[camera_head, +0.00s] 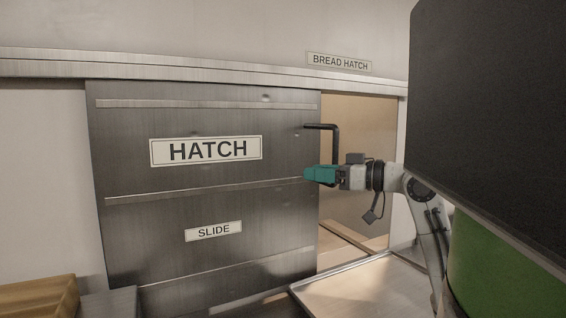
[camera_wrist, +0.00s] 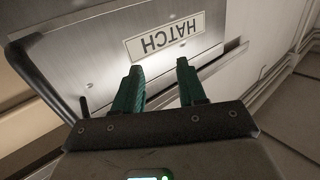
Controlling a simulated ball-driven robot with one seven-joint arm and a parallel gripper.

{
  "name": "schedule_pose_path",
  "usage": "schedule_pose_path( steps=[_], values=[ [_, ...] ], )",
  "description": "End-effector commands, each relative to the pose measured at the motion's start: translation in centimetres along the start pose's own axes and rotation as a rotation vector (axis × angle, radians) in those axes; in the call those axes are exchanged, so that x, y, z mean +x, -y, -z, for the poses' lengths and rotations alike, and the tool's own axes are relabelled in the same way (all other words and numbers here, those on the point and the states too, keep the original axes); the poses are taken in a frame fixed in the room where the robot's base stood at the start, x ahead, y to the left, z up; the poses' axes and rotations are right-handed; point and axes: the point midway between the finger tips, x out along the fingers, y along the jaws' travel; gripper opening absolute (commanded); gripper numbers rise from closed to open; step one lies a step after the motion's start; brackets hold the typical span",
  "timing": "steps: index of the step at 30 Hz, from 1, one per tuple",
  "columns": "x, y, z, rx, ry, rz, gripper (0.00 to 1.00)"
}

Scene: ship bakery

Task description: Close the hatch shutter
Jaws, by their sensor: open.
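The hatch shutter (camera_head: 200,195) is a grey metal sliding panel with HATCH and SLIDE labels. It hangs below a horizontal rail and leaves the right part of the opening (camera_head: 356,150) uncovered. A black bar handle (camera_head: 337,142) stands out at its right edge. My gripper (camera_head: 306,174), with teal fingers, is in front of the shutter near that edge, at the handle's lower part. In the wrist view my gripper (camera_wrist: 160,78) is open with nothing between its fingers. The HATCH label (camera_wrist: 165,36) appears upside down beyond them, and the handle (camera_wrist: 45,75) is to the left, outside the fingers.
A metal rail (camera_head: 200,74) runs along the top, with a BREAD HATCH sign (camera_head: 339,62) above it. A counter (camera_head: 345,290) lies below the opening. A wooden box (camera_head: 38,298) is at the lower left. A large dark panel blocks the right of the head view.

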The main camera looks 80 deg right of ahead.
Motion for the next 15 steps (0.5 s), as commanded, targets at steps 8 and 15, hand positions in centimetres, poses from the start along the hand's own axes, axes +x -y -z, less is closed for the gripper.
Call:
schedule_pose_path(
  steps=[8,15],
  values=[
    [-2.3,-0.1,-0.2,-0.001,-0.001,-0.002,0.41],
    [-7.0,-0.1,-0.2,-0.001,-0.001,-0.003,0.41]
  ],
)
